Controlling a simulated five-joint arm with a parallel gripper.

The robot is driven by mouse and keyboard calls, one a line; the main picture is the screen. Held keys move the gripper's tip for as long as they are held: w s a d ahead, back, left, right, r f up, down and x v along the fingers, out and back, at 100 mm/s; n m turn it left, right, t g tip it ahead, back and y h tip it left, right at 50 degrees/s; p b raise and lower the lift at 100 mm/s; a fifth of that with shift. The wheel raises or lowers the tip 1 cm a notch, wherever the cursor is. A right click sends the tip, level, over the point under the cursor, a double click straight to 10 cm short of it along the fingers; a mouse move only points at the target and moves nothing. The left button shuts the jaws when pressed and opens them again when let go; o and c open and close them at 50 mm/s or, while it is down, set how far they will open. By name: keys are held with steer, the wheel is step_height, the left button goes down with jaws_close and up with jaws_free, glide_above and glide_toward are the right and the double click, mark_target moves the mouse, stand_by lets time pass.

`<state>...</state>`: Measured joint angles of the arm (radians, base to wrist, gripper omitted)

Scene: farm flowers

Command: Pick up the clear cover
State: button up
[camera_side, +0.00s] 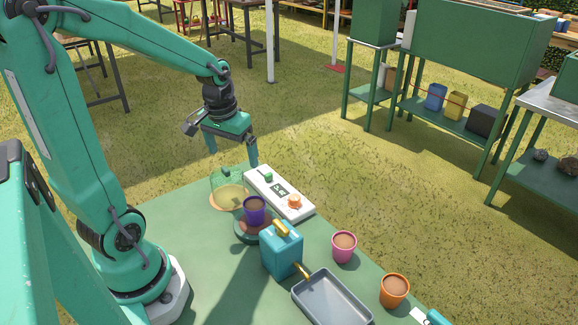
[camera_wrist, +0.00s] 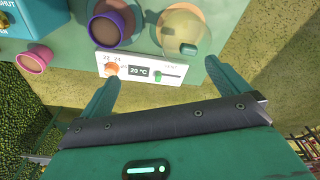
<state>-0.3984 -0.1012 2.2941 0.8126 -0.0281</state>
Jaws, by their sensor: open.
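The clear cover (camera_side: 227,187) is a see-through dome with a small dark green knob on top. It stands over a tan round base at the far edge of the green table, behind the purple pot. In the wrist view the clear cover (camera_wrist: 181,27) is at the top, right of centre, beyond my fingertips. My gripper (camera_side: 232,155) is open and empty, hanging above and close to the cover. In the wrist view my gripper (camera_wrist: 162,73) has its two fingers wide apart, with the white control panel showing between them. The exact height gap is hard to tell.
The white control panel (camera_side: 280,196) with an orange knob lies beside the cover. A purple pot (camera_side: 255,210) stands on a round plate. A teal box (camera_side: 280,252), grey tray (camera_side: 330,300), pink pot (camera_side: 344,246) and orange pot (camera_side: 394,291) are nearer the camera.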

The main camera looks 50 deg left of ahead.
mark_target(224, 169)
steer(key=a+f+n, duration=0.1)
steer(key=a+f, duration=0.1)
steer(key=f, duration=0.1)
steer(key=a+f+n+g, duration=0.1)
steer(key=a+f, duration=0.2)
steer(key=shift+s+a+h, duration=0.1)
steer(key=shift+a+h, duration=0.15)
steer(key=shift+h, duration=0.05)
steer(key=shift+f, duration=1.25)
steer(key=shift+f, duration=0.1)
steer(key=shift+d+f, duration=0.15)
steer(key=shift+f, duration=2.35)
steer(key=shift+c, duration=0.4)
steer(key=c, duration=0.8)
steer(key=shift+r, duration=0.2)
steer(key=shift+r, duration=4.85)
